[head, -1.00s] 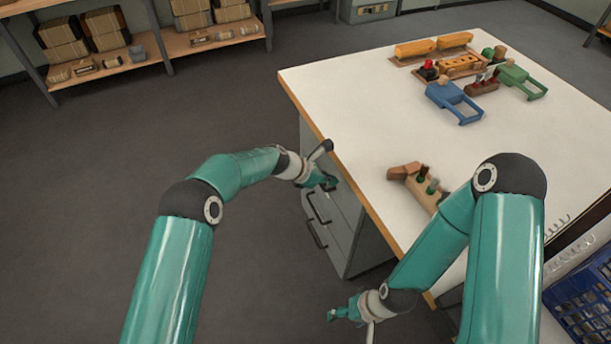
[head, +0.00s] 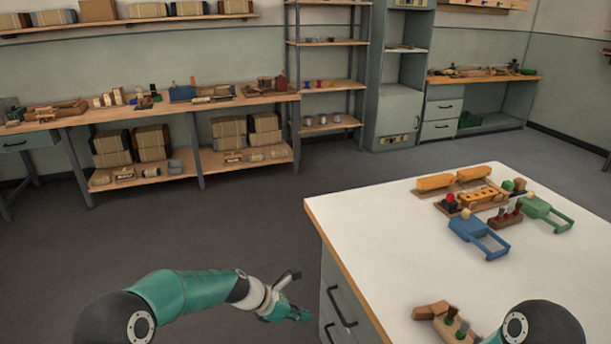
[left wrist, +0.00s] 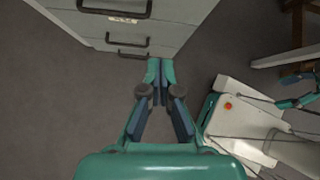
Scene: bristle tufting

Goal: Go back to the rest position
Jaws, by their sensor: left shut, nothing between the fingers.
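My left gripper (head: 292,310) is beside the white-topped table's left side, low and over the dark floor. It is shut with nothing in it. In the left wrist view its fingers (left wrist: 160,75) meet at the tips, pointing toward the grey drawers (left wrist: 125,22) under the table.
The white table (head: 375,235) holds a blue tool (head: 470,230), a green tool (head: 540,208), yellow blocks (head: 436,183) and a wooden block with pegs (head: 445,322). A long workbench (head: 110,112) and shelves stand along the back wall. The floor (head: 240,220) left of the table is clear.

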